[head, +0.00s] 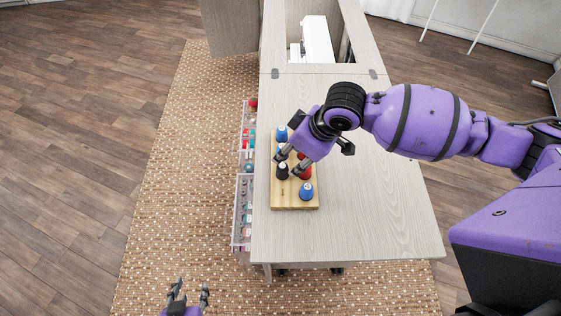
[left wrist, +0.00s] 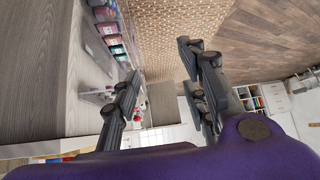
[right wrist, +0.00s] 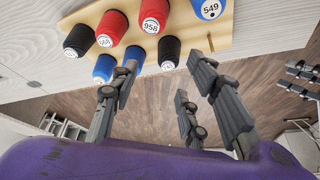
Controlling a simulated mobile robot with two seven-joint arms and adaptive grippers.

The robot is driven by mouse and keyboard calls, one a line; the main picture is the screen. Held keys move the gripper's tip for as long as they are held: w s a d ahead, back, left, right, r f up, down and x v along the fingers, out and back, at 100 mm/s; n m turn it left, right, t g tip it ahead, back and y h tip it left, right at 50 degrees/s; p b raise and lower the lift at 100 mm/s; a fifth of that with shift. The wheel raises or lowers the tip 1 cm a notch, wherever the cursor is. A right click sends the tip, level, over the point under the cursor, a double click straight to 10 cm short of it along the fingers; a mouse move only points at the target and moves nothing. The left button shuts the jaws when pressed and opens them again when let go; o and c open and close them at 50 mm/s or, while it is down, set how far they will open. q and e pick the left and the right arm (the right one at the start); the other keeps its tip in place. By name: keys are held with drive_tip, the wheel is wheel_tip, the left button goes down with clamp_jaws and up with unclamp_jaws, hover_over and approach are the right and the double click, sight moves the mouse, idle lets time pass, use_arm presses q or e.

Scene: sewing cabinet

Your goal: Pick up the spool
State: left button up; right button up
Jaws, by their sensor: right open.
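Several blue, black and red spools stand on a wooden board (head: 290,205) on the cabinet top; it also shows in the right wrist view (right wrist: 262,22). In the head view, a black spool (head: 283,172), a red spool (head: 305,173) and a blue spool (head: 306,191) are near the front. My right gripper (head: 286,165) is open over the board's left side, partly hiding spools behind it. In the right wrist view, a black spool (right wrist: 169,52) shows between the open fingers, and a blue spool (right wrist: 134,55) is by one fingertip. My left gripper (head: 188,290) is open and empty, away from the board.
The cabinet top (head: 370,215) is clear right of and in front of the board. Clear trays with sewing supplies (head: 242,210) hang along the cabinet's left side. A white machine (head: 317,40) sits in the recess at the back. A woven rug (head: 165,200) covers the floor.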

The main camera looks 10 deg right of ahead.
sight(286, 168)
drive_tip(key=x, duration=0.4)
drive_tip(key=s+x, duration=0.1)
drive_tip(key=x, duration=0.2)
drive_tip(key=shift+f, duration=0.15)
drive_tip(key=shift+s+d+f, duration=0.1)
drive_tip(key=c, duration=0.8)
